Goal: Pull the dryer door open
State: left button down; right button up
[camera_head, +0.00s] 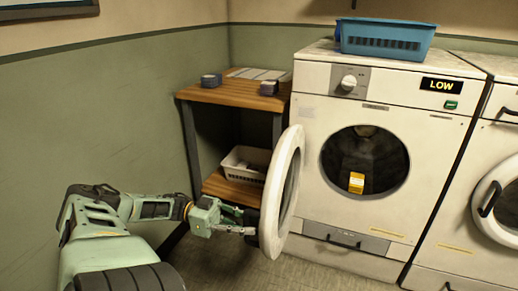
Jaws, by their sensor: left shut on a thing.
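The dryer door (282,190) is round with a white rim and stands swung wide open to the left of the dryer (430,145). The round drum opening (364,160) is uncovered, and a small yellow item (356,183) shows inside it. My left gripper (252,226) is at the lower left edge of the door, shut on the door handle (262,222); the door's rim partly hides the contact. My right gripper is not in view.
A wooden shelf unit (232,95) stands left of the dryer, close behind my left arm, with a white basket (244,163) on its lower board. A blue basket (386,38) sits on the dryer. A second machine (497,195) stands at right. Floor in front is clear.

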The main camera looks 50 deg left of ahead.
pick_arm(q)
jog(key=shift+v, duration=0.8)
jog(key=shift+f, duration=0.1)
jog(key=c, duration=1.7)
grip_release()
jog(key=shift+w+a, duration=0.1)
jog(key=shift+v, duration=3.75)
